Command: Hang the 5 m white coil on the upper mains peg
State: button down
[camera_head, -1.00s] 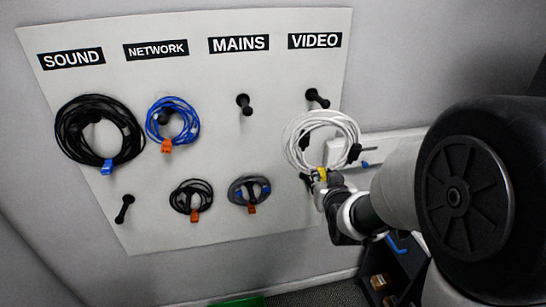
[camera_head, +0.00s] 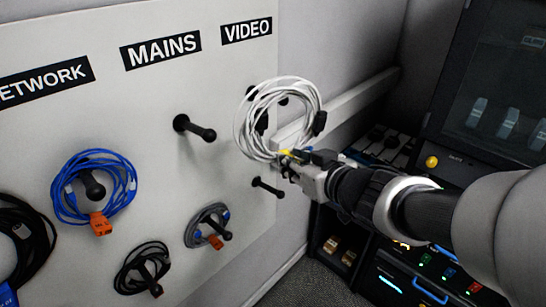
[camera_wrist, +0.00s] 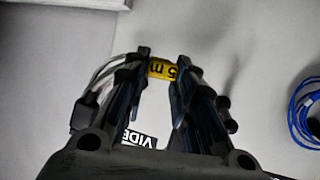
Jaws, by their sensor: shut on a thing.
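The white coil (camera_head: 247,128) hangs upright in front of the VIDEO column at the board's right edge. My gripper (camera_head: 290,160) is shut on its yellow tag at the coil's lower side. In the wrist view the tag (camera_wrist: 162,69), reading "5 m", sits between my fingertips (camera_wrist: 160,72), with white cable and a black plug at left. The upper mains peg (camera_head: 195,128), black and bare, sticks out below the MAINS sign (camera_head: 160,49), left of the coil and apart from it. The coil partly covers the upper video peg; I cannot tell whether they touch.
The lower mains peg holds a grey coil (camera_head: 191,231) with an orange tag. A blue coil (camera_head: 128,170) and a small black coil (camera_head: 122,277) hang further left. The lower video peg (camera_head: 268,188) is bare below the white coil. An equipment rack (camera_head: 490,110) stands at right.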

jog(key=s+a+n+g+y, duration=0.3)
jog(key=s+a+n, duration=0.15)
jog(key=s, duration=0.55)
jog(key=shift+m+y, duration=0.25)
jog(key=shift+y, duration=0.05)
jog(key=p+x, duration=0.5)
jog(key=shift+s+a+r, duration=0.1)
jog(key=shift+a+r, duration=0.1)
jog(key=shift+a, duration=0.35)
jog(key=shift+a+p, duration=0.2)
jog(key=shift+p, duration=0.3)
jog(key=p, duration=0.1)
jog(key=w+p, duration=0.1)
jog(key=p, duration=0.1)
jog(key=shift+a+f, duration=0.15)
jog(key=shift+a, duration=0.15)
jog(key=b+x, duration=0.4)
jog(key=x, duration=0.9)
jog(key=shift+w+a+b, duration=0.15)
jog(key=shift+b, duration=0.25)
jog(key=shift+f, duration=0.2)
